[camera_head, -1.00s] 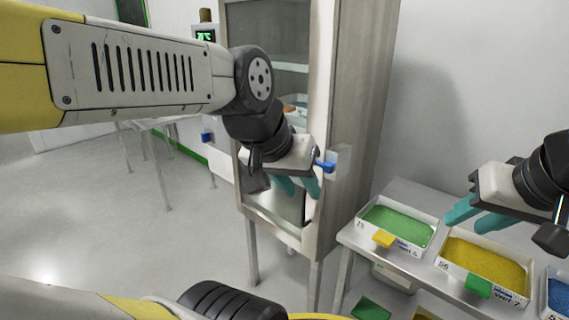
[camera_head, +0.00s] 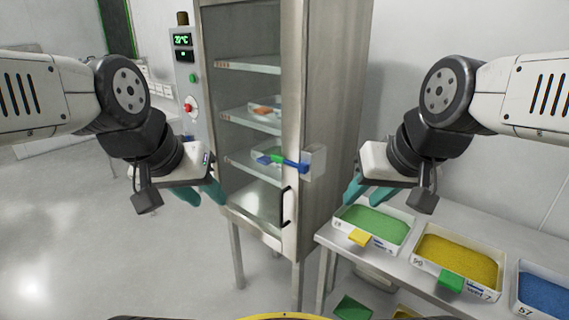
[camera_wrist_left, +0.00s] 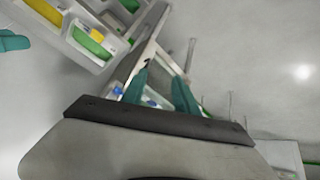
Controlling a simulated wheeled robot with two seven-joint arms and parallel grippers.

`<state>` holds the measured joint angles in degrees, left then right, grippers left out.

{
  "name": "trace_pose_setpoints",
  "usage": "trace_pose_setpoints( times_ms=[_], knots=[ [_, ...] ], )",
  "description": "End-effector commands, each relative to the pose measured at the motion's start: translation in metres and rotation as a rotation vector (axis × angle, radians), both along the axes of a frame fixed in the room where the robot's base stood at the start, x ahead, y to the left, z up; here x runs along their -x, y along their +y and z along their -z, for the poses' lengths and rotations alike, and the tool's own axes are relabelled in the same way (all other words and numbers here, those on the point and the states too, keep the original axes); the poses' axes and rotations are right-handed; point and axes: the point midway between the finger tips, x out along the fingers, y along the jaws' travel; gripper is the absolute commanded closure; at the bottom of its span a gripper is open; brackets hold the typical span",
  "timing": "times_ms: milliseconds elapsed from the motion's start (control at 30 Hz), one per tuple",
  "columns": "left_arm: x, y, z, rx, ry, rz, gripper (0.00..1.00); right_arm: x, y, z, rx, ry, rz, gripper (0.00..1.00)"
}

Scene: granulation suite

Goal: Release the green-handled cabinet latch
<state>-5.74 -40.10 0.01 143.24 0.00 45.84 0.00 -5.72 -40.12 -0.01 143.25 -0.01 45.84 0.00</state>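The cabinet (camera_head: 335,90) stands in the middle of the head view, with a glazed door that looks shut. A latch block (camera_head: 317,160) sits on its front right edge, with a blue handle (camera_head: 292,164) reaching left across the door. A green piece (camera_head: 275,159) shows at the blue handle's left end; I cannot tell whether it belongs to the latch or lies behind the glass. My left gripper (camera_head: 202,193) is open and empty, left of the door and apart from it. My right gripper (camera_head: 364,192) looks open and empty, right of the latch, over the trays.
A black door handle (camera_head: 286,206) is below the latch. A control panel (camera_head: 188,85) with a red button is left of the door. A bench (camera_head: 395,262) at right holds a green-filled tray (camera_head: 374,224), a yellow-filled tray (camera_head: 457,258) and a blue-filled tray (camera_head: 545,293). Open floor lies at left.

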Motion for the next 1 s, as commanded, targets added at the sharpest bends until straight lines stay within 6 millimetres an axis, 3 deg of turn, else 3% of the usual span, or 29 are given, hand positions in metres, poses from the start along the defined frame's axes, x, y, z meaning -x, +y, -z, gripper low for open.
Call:
trace_pose_setpoints(
  times_ms=[33,167,567,1000],
  knots=[
    [0.0,0.0,0.0,0.0,0.001,-0.001,0.75,0.0,0.0,0.0,0.0,0.0,0.0,0.64],
    [-0.004,-0.003,0.003,0.006,0.031,-0.003,1.0,0.0,0.0,0.0,0.0,0.0,0.0,0.64],
    [-0.043,-0.045,0.051,0.137,0.393,-0.013,1.0,0.0,0.0,0.0,0.0,0.0,0.0,0.64],
    [-0.089,-0.105,0.116,0.463,0.822,-0.025,1.0,0.0,0.0,0.0,0.0,0.0,0.0,0.64]
  ],
)
